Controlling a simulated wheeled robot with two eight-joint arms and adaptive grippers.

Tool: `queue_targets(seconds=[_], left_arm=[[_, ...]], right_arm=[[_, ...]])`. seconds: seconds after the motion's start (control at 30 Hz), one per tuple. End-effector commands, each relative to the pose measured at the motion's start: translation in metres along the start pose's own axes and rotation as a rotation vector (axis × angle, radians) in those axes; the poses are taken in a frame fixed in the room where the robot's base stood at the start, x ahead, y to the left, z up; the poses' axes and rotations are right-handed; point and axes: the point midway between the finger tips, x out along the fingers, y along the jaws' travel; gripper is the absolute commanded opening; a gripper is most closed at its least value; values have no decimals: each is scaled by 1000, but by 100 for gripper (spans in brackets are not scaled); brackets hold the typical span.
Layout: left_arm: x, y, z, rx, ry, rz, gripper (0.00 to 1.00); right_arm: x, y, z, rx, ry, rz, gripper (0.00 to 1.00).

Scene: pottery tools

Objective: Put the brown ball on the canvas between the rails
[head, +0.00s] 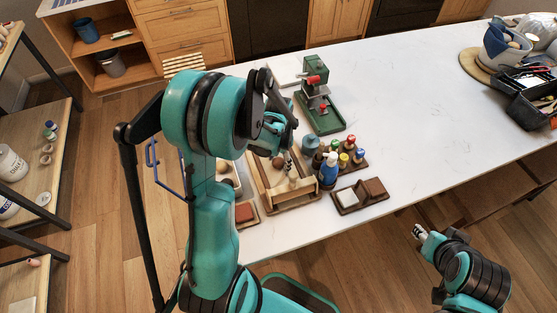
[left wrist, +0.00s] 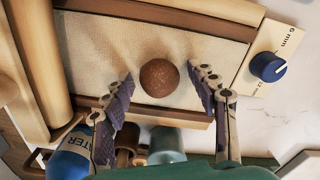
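The brown ball (left wrist: 159,78) rests on the pale canvas (left wrist: 105,60), with a brown rail (left wrist: 190,18) above it in the left wrist view and another rail (left wrist: 165,112) just below it. My left gripper (left wrist: 165,95) is open, its two fingers on either side of the ball with a gap to each. My right gripper (head: 420,232) is off the table's front edge, too small to tell if open.
Several bottles (head: 329,172) stand right of the frame, beside a small wooden tray (head: 360,195). A green press (head: 318,95) stands behind. The table's middle is clear; a black toolbox (head: 530,95) is far right.

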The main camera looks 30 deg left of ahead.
Motion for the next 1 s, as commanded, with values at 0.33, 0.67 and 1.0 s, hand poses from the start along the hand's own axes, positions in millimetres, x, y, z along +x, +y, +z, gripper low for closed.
queue_targets(seconds=[0.33, 0.67, 1.0], left_arm=[[-8, 0, 0, 0, 0, 0, 58], [-77, 0, 0, 0, 0, 0, 58], [-123, 1, 0, -1, 2, -1, 58]], right_arm=[[-5, 0, -4, 0, 0, 0, 40], [-18, 0, -13, 0, 0, 0, 40], [-24, 0, -17, 0, 0, 0, 40]])
